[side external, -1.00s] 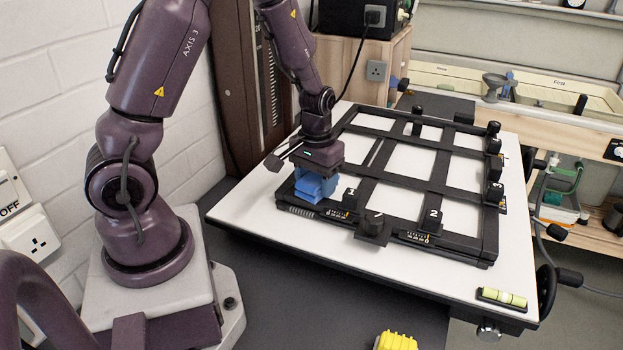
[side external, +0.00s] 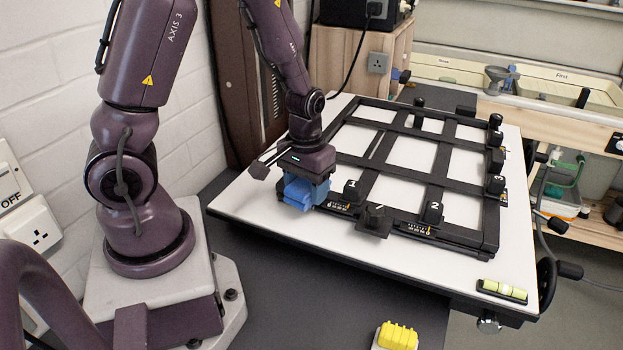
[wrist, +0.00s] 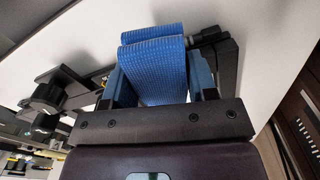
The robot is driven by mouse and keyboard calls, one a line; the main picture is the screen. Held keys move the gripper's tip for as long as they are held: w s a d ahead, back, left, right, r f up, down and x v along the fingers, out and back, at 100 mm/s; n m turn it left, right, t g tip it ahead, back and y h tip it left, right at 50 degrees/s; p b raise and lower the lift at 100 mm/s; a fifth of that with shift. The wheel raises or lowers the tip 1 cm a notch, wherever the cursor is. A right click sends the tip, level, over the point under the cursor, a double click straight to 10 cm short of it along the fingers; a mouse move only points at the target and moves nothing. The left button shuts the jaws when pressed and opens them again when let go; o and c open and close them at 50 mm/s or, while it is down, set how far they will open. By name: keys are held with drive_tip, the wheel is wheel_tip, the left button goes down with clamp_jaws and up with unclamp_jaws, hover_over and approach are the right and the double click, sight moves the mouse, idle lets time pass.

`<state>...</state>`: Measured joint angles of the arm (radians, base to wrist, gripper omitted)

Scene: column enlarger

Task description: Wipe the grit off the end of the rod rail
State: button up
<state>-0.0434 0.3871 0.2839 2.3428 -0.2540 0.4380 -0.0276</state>
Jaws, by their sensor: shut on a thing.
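My gripper (side external: 305,175) is shut on a folded blue cloth (side external: 303,194), which hangs below the fingers at the near left corner of the black frame. The cloth (wrist: 155,62) fills the space between my fingers in the wrist view, its woven face showing. The front rail (side external: 400,224) of the frame runs rightward from the cloth, with scale marks and numbered knobs. The cloth hides the rail's left end, and I cannot tell whether it presses on it. A dark rod-like part (wrist: 207,38) shows beside the cloth in the wrist view. I see no grit.
The frame lies on a white board (side external: 245,205). A square black knob (side external: 374,220) sticks up from the front rail. A spirit level (side external: 502,291) is at the board's right corner, and a yellow ridged block (side external: 398,337) is at the bottom. The board's left side is clear.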

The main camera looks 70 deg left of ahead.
drive_tip(key=shift+s+d, duration=0.2)
drive_tip(key=shift+s+a, duration=1.5)
drive_tip(key=shift+r, duration=0.1)
wheel_tip(320, 180, up, 7)
drive_tip(key=shift+w, duration=0.1)
idle(0.6)
